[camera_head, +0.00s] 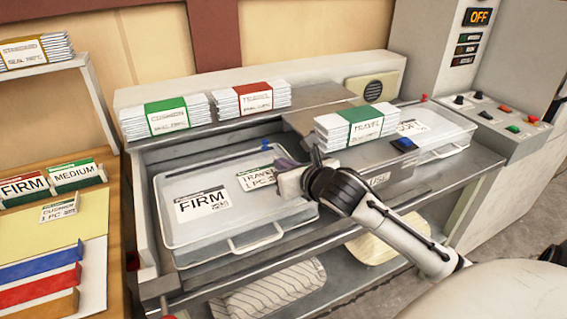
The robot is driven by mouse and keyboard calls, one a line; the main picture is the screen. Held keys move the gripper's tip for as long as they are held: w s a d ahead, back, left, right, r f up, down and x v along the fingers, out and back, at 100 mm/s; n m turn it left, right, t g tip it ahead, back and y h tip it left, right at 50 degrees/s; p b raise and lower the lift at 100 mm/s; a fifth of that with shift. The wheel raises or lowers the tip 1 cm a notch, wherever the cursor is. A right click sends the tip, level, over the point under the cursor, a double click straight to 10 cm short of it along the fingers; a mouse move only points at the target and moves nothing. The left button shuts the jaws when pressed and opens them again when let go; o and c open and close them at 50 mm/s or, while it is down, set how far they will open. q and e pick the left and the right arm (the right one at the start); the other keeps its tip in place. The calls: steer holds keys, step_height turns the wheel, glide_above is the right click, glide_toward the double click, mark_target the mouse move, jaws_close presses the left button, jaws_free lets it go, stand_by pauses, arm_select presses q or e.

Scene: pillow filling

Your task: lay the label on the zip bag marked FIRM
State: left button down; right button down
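The clear zip bag marked FIRM (225,219) lies flat in the grey work tray, its white FIRM tag (202,203) on its left part. A white label with a green top strip, reading TRAVEL and 1 PC (256,179), is over the bag's right part, right of the FIRM tag. My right gripper (281,176) is at the label's right edge, low over the bag. Whether its fingers grip the label or are parted beside it cannot be made out, nor whether the label touches the bag. My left gripper is not in view.
Packs with green (166,116) and red (253,97) bands stand on the back ledge. A green-banded pack (355,126) and a second clear bag (440,134) are at the right. A label rack (48,180) stands at the left. A control panel (498,112) is at far right.

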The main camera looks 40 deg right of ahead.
steer(key=shift+f, duration=0.35)
stand_by(0.6)
steer(key=c, duration=2.5)
jaws_free()
steer(key=o, duration=0.5)
step_height(320, 180, up, 3)
steer(key=p, duration=0.3)
steer(key=shift+f, duration=0.2)
steer(key=shift+r+p, duration=0.8)
steer(key=shift+r, duration=1.45)
